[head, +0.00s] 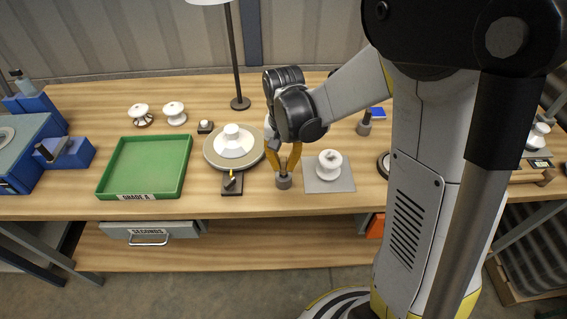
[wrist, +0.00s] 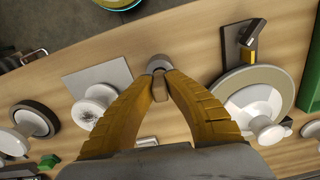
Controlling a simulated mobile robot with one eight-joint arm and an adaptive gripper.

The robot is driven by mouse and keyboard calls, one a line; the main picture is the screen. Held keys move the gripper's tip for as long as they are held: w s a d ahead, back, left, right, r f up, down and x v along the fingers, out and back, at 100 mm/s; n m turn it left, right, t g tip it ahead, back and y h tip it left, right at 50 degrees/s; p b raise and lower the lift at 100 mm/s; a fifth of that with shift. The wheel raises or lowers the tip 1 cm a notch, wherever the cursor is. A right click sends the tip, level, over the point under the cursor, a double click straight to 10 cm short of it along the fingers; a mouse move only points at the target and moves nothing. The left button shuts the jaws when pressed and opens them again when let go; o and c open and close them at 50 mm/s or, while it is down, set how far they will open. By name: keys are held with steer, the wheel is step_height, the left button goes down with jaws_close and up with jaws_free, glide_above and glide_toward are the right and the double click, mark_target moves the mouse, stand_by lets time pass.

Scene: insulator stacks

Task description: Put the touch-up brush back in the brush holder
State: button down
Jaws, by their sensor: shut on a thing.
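My gripper (head: 289,168) has its yellow fingers closed together, pointing down over the front middle of the bench. It is shut on a slim piece that I take to be the touch-up brush; the fingers hide most of it. A tan end (wrist: 147,141) shows between the fingers in the wrist view. A small grey cup (head: 283,182), apparently the brush holder, stands on the bench directly under the fingertips. The cup also shows in the wrist view (wrist: 159,63). I cannot tell how deep the brush sits in it.
A grey plate (head: 341,184) with a white insulator (head: 329,165) lies right of the cup. Left are a dark stand with a yellow piece (head: 231,182), a round turntable (head: 212,155) bearing an insulator, and a green tray (head: 117,178). A lamp pole (head: 236,60) rises behind.

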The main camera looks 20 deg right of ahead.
steer(key=shift+f+b, duration=0.6)
steer(key=shift+f, duration=0.2)
steer(key=c, duration=1.4)
jaws_free()
steer(key=shift+r, duration=0.1)
steer(key=shift+c, duration=0.2)
steer(key=shift+r, duration=0.1)
step_height(320, 180, up, 12)
steer(key=shift+f, duration=0.1)
steer(key=s+n+t+b, duration=0.2)
steer(key=s+n+t, duration=0.2)
steer(key=s+t, duration=0.3)
steer(key=s, duration=0.5)
steer(key=shift+s+r+n, duration=0.2)
steer(key=shift+s+n, duration=0.1)
steer(key=shift+n, duration=0.1)
